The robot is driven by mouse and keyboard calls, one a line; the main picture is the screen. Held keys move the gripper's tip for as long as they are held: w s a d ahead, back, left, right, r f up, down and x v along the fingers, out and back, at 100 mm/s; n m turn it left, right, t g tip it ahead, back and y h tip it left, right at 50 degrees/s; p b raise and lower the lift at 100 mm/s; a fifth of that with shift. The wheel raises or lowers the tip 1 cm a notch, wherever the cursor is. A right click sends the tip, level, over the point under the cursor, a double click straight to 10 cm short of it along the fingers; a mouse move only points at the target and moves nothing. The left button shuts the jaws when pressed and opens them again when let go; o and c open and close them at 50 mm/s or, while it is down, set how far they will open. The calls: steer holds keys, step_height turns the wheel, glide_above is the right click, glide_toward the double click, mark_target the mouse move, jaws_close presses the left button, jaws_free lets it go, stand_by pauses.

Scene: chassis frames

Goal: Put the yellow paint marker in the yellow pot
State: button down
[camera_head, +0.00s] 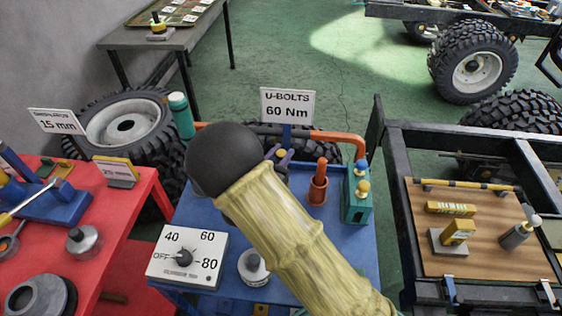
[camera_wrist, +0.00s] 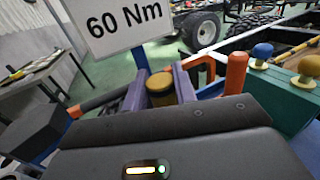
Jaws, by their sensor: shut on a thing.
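My gripper (camera_wrist: 160,88) has purple fingers closed on a yellow cylinder, which I take to be the yellow paint marker (camera_wrist: 160,93). In the head view my gripper (camera_head: 278,155) is partly hidden behind my dark wrist, at the back of the blue table. The marker is mostly hidden there, and its lower end does not show. I cannot make out a yellow pot for certain in either view. An orange marker-like piece (camera_head: 319,173) stands upright in an orange pot (camera_head: 316,194) right of my gripper; orange also shows in the wrist view (camera_wrist: 235,75).
A green holder (camera_head: 355,208) with yellow and blue knobs stands right of the orange pot. An orange pipe (camera_head: 345,137) and a 60 Nm sign (camera_head: 288,106) are at the back. A dial box (camera_head: 187,257) and a weight (camera_head: 252,267) stand in front.

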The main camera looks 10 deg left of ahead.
steer(key=shift+f, duration=1.6)
steer(key=shift+f, duration=0.15)
steer(key=c, duration=1.1)
jaws_free()
steer(key=shift+r, duration=0.25)
steer(key=b+v, duration=0.1)
steer(key=v, duration=1.1)
steer(key=shift+f+b, duration=0.1)
steer(key=shift+b, duration=0.3)
